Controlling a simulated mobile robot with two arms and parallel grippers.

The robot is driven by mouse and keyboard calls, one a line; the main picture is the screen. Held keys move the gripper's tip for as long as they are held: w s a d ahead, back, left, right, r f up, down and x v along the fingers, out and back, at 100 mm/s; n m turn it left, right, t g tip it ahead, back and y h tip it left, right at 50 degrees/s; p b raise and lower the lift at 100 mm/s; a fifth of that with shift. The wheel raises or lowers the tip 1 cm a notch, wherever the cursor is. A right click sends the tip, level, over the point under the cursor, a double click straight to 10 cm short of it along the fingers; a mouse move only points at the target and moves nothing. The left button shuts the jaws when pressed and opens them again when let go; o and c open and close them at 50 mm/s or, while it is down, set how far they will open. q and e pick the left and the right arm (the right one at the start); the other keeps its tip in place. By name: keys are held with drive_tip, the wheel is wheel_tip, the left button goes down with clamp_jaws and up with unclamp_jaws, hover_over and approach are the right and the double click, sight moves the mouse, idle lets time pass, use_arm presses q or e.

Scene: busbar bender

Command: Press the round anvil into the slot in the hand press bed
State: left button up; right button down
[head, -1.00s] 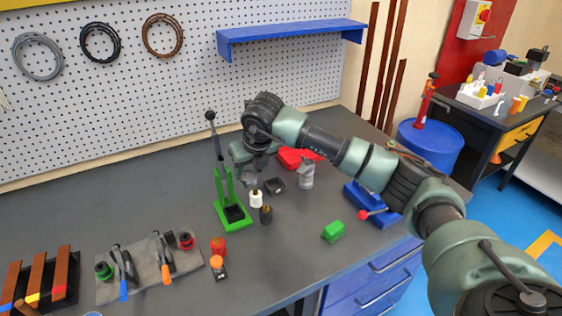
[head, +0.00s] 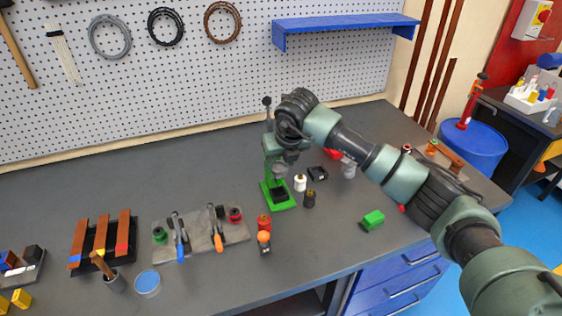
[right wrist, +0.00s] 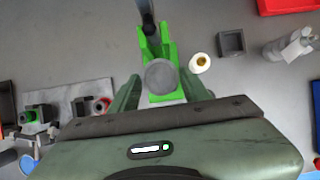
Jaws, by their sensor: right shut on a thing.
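The green hand press (head: 270,192) stands on the workbench, its lever with a dark knob (head: 267,101) upright. A dark square recess shows in its bed (head: 284,205). My right gripper (head: 284,168) is over the press, close to its frame. In the right wrist view the gripper (right wrist: 162,84) is shut on the round anvil (right wrist: 160,75), a grey disc seen from above. The anvil covers part of the green press (right wrist: 168,48) there, and the slot is hidden. I cannot tell the height between anvil and bed. My left gripper is not in view.
A white bottle-like piece (head: 300,183) and a dark one (head: 309,199) stand just right of the press. A dark square block (head: 318,173) is behind them. A red and orange piece (head: 264,235) is in front.

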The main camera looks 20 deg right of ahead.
sight(282, 172)
drive_tip(key=shift+f+b, duration=0.45)
drive_tip(key=shift+f, duration=0.15)
drive_tip(key=shift+f+b, duration=1.8)
drive_tip(key=shift+f, duration=0.5)
drive_tip(key=shift+b, duration=0.6)
drive_tip(key=shift+f, duration=0.1)
drive_tip(key=shift+f+b, duration=0.35)
drive_tip(key=shift+b, duration=0.05)
drive_tip(key=shift+s+f+b, duration=0.15)
drive_tip(key=shift+f+b, duration=0.8)
drive_tip(key=shift+f, duration=0.2)
drive_tip(key=c, duration=0.6)
unclamp_jaws()
